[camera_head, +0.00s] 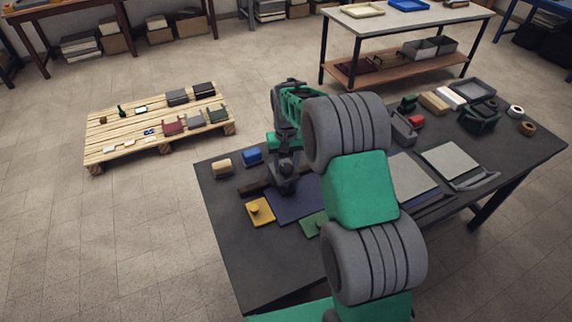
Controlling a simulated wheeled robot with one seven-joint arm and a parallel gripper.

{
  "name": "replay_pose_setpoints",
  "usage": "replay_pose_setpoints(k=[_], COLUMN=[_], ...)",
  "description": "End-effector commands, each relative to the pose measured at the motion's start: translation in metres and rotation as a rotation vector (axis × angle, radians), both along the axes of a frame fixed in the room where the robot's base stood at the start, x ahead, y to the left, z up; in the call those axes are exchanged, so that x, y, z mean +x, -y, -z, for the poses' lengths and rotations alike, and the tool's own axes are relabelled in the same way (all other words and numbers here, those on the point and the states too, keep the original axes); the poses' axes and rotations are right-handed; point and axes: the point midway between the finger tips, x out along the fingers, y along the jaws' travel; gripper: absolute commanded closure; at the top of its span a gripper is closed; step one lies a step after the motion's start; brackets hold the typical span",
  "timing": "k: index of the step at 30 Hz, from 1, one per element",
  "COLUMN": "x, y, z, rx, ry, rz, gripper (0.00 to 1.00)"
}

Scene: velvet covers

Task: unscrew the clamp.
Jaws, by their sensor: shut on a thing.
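My gripper (285,188) points down at the far left part of the dark table (228,240). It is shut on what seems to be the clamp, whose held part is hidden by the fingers. A dark brown bar (252,187) shows just left of the fingers, beside a dark blue flat sheet (296,205). I cannot tell from this view how the bar and the clamp join. My green and grey arm covers much of the table's middle.
A tan block (222,168) and a blue block (252,156) stand left of my gripper. A yellow piece with a knob (260,211) and a green piece (314,223) lie nearer. Grey boards (451,163) and several small items are at right. The table's front left is clear.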

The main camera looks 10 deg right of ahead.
Motion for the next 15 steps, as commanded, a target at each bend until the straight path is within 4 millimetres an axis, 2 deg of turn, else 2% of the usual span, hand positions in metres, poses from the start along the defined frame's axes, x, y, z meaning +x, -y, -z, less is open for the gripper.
replay_pose_setpoints(k=[1, 7, 15], x=[0.0001, 0.0001, 0.0003], y=[-0.0001, -0.0001, -0.0001], z=[-0.0003, -0.0004, -0.0001], rx=[0.000, 0.000, 0.000], ry=[0.000, 0.000, 0.001], rz=[0.000, 0.000, -0.020], gripper=[0.80, 0.96, 0.97])
